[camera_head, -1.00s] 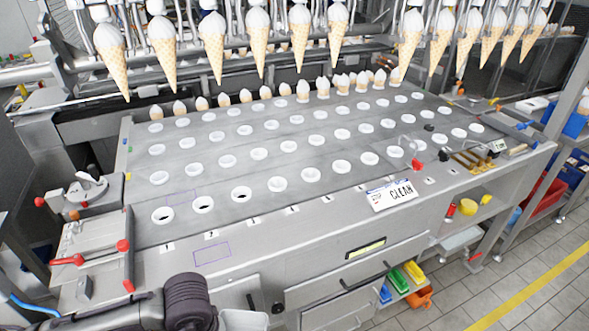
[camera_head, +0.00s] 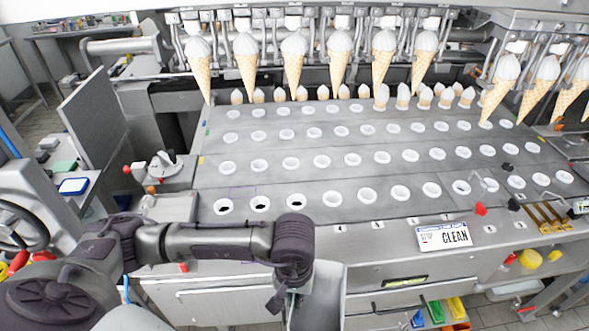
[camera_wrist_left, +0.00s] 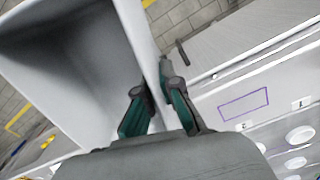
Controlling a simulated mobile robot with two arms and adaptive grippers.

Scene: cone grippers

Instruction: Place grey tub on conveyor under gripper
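My left gripper (camera_head: 288,300) is low in the head view, in front of the machine's front edge. In the left wrist view its two green-padded fingers (camera_wrist_left: 153,108) are closed on either side of one wall of the grey tub (camera_wrist_left: 70,75). The tub (camera_head: 328,285) is deep and its inside looks empty where it shows. It hangs in front of the conveyor, apart from its top. The conveyor (camera_head: 330,178) is a grey plate with rows of white-ringed holes. Cone grippers (camera_head: 340,22) hang above its back, holding ice cream cones (camera_head: 293,62). My right gripper is out of view.
A purple outlined rectangle (camera_wrist_left: 243,103) is on the front ledge. A CLEAN sign (camera_head: 443,236) stands at the ledge's right. Small cones (camera_head: 402,97) stand along the conveyor's back. Red-knobbed levers (camera_head: 165,167) are at the left. Coloured bins (camera_head: 440,312) sit below.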

